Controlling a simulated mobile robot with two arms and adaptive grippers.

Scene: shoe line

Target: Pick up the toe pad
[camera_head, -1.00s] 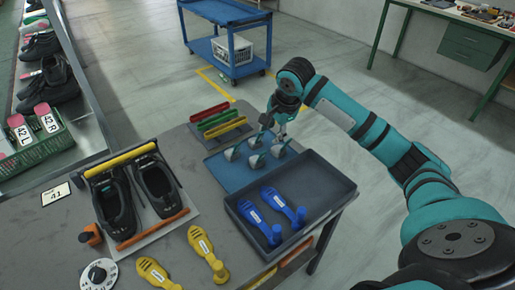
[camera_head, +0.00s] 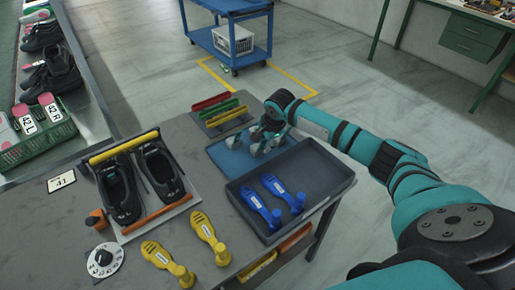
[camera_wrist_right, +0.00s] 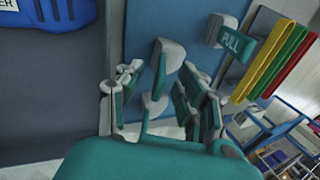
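Several toe pads, grey blocks with teal tabs, stand on the blue mat (camera_head: 222,158) at the table's far right. One toe pad (camera_head: 233,141) shows clearly at the left of the group; others are partly hidden by my right gripper (camera_head: 271,126), which is down among them. In the right wrist view, my right gripper (camera_wrist_right: 160,82) is open, with its fingers on either side of the teal tab of a toe pad (camera_wrist_right: 172,55); I cannot tell whether they touch it. Another toe pad (camera_wrist_right: 215,30) with a tab marked PULL stands beyond. My left gripper is not in view.
A dark tray (camera_head: 326,181) with blue foot-shaped pieces (camera_head: 272,203) lies close in front of the mat. Red, green and yellow bars (camera_head: 222,112) stand behind it. A shoe stand (camera_head: 160,222) and yellow foot-shaped pieces (camera_head: 205,232) take up the left and front.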

